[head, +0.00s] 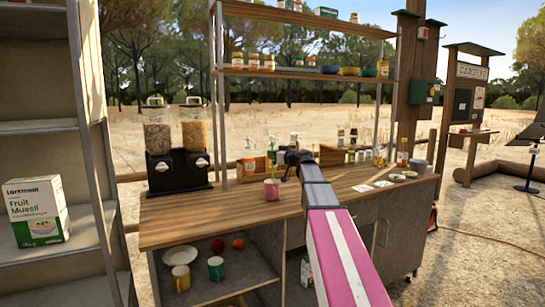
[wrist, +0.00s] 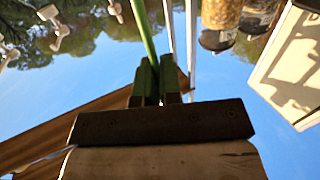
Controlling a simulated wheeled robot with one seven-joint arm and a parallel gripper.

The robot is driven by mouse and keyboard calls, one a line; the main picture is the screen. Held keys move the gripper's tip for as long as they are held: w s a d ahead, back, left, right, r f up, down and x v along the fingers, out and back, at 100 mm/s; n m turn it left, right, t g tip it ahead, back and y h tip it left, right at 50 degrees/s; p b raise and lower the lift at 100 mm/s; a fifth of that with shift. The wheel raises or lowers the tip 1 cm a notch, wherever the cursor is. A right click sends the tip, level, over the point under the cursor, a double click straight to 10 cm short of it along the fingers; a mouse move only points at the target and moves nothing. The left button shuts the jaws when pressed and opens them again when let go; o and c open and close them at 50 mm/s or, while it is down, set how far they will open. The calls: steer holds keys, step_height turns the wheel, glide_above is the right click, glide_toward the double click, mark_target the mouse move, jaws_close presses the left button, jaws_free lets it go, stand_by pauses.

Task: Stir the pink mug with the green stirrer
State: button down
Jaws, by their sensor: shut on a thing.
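The pink mug (head: 271,191) stands upright on the wooden counter, left of my arm in the head view. My gripper (head: 284,165) is small and dark there, just above and to the right of the mug. The thin green stirrer (head: 271,171) shows right above the mug's rim; I cannot tell whether its lower end is inside. In the wrist view my gripper (wrist: 160,72) is shut on the green stirrer (wrist: 145,28), which runs out to the top edge. The mug does not show clearly in the wrist view.
A twin cereal dispenser (head: 178,150) stands on the counter to the left. Bottles and a wooden crate (head: 331,155) stand behind and right of my gripper. Cards and small dishes (head: 397,177) lie at the right. Yellow and teal mugs sit on the shelf below.

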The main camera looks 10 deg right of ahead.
mark_target(273, 143)
steer(key=shift+r, duration=0.1)
stand_by(0.5)
steer(key=shift+r, duration=2.45)
